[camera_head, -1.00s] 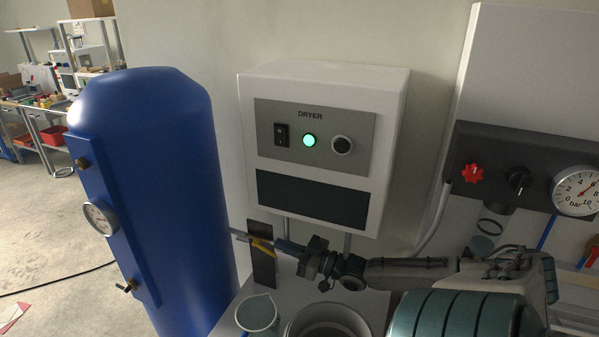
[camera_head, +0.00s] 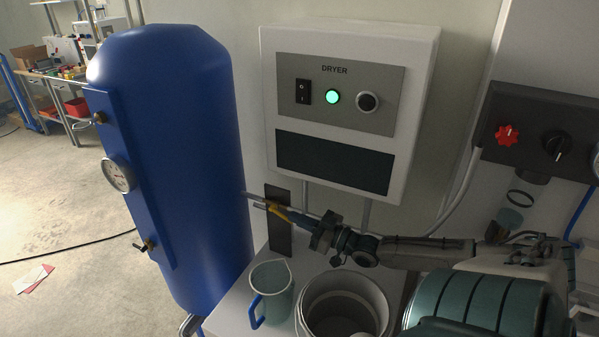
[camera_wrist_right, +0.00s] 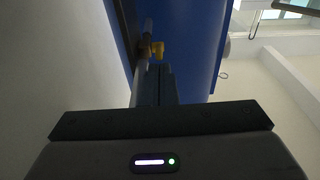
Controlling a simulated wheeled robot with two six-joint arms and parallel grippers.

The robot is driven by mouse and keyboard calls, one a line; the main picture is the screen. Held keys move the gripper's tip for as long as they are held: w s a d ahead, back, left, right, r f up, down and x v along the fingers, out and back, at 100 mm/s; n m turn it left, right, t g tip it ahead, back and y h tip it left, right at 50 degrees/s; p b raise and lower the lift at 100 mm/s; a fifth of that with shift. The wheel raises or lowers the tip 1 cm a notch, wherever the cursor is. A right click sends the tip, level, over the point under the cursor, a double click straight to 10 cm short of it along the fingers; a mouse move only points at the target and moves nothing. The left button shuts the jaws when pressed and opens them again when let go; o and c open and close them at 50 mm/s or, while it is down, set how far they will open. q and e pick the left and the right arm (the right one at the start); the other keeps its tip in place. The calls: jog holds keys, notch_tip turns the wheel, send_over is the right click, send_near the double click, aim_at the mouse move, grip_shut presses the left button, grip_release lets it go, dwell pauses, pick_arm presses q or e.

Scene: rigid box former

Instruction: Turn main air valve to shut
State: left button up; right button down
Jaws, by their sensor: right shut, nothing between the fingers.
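The main air valve is a small yellow lever (camera_head: 279,211) on the grey pipe (camera_head: 252,197) beside the blue tank. The yellow handle also shows in the right wrist view (camera_wrist_right: 158,48), beside the pipe and just beyond my fingertips. My right gripper (camera_head: 292,217) reaches in from the right, its shut fingers close to the lever; nothing is between them. The fingers also show in the wrist view (camera_wrist_right: 161,72). I cannot tell whether they touch the lever, and its exact angle to the pipe is hard to judge. My left gripper is not in view.
The blue tank (camera_head: 190,150) with a gauge (camera_head: 117,175) stands left. The white dryer box (camera_head: 425,100) hangs above my arm. A jug (camera_head: 272,290) and a bucket (camera_head: 312,318) stand below. A dark panel (camera_head: 526,130) with a red knob (camera_head: 507,136) is right.

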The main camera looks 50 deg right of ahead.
jog(key=shift+f+t+b, duration=0.3)
jog(key=shift+b, duration=0.15)
jog(key=f+t+b, duration=0.1)
jog(key=b, duration=0.2)
jog(key=w+f+t+y+b, duration=0.1)
jog(key=f+t+b, duration=0.1)
jog(key=b, duration=0.1)
jog(key=w+f+t+b, duration=0.1)
jog(key=t+b, duration=0.1)
jog(key=b, duration=0.2)
jog(key=shift+a+f+y, duration=0.2)
jog(key=shift+a+y, duration=0.05)
jog(key=shift+y, duration=0.15)
dwell(0.3)
